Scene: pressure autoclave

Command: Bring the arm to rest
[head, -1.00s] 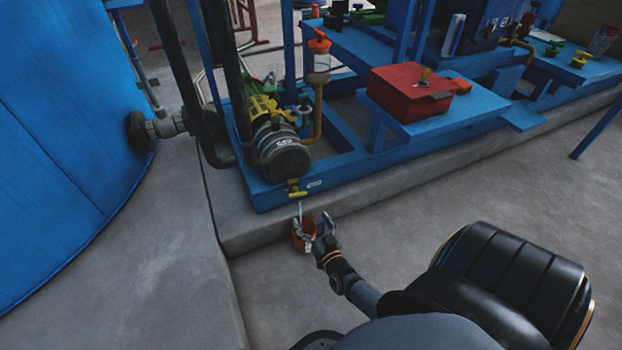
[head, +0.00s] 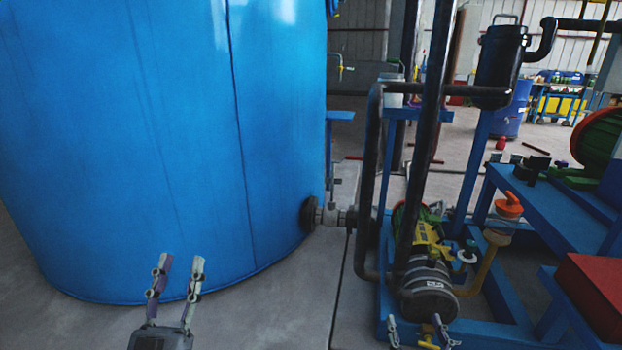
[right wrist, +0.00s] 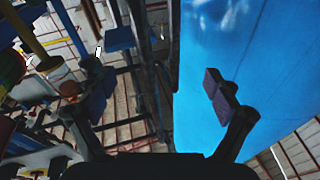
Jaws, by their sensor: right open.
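My left gripper (head: 180,266) stands at the lower left of the head view, pointing up in front of the blue tank. Its two fingers are apart with nothing between them. Only the fingertips of my right gripper (head: 416,329) show at the bottom edge of the head view, one on each side of a yellow valve handle (head: 428,338) in the picture. In the right wrist view the right gripper (right wrist: 155,90) is open and empty, its pads wide apart. Whether the fingertips are near the valve in depth cannot be told.
The large blue tank (head: 190,140) fills the left. A pump (head: 428,285) with dark pipes (head: 366,190) sits on a blue frame at the right. A red box (head: 592,290) is at the right edge. Bare concrete floor (head: 270,310) lies between tank and frame.

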